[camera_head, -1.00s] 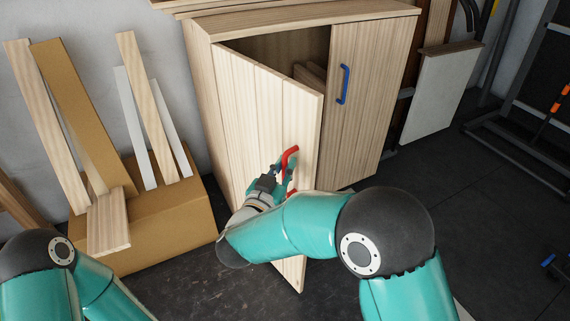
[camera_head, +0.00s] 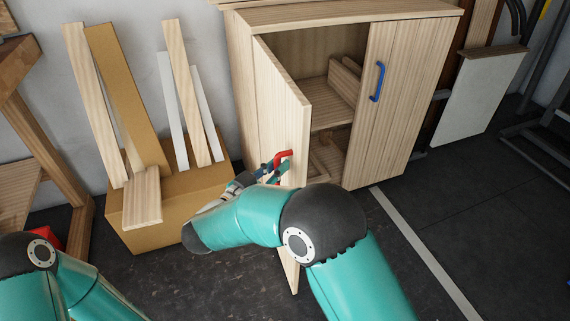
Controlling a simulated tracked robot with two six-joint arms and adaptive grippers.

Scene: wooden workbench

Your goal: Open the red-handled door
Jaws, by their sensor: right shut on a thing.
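The wooden cabinet (camera_head: 345,14) stands against the back wall. Its left door (camera_head: 287,100), with the red handle (camera_head: 284,156), is swung well open toward me, so shelves inside show. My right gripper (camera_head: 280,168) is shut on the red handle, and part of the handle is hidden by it. The right door (camera_head: 398,100), with a blue handle (camera_head: 377,82), is closed. Of my left arm only links show at the lower left; its gripper is out of view.
A cardboard box (camera_head: 190,207) with several leaning planks stands left of the cabinet. A wooden bench (camera_head: 35,120) is at the far left edge. A white board (camera_head: 480,95) leans right of the cabinet. Dark floor at the lower right is clear.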

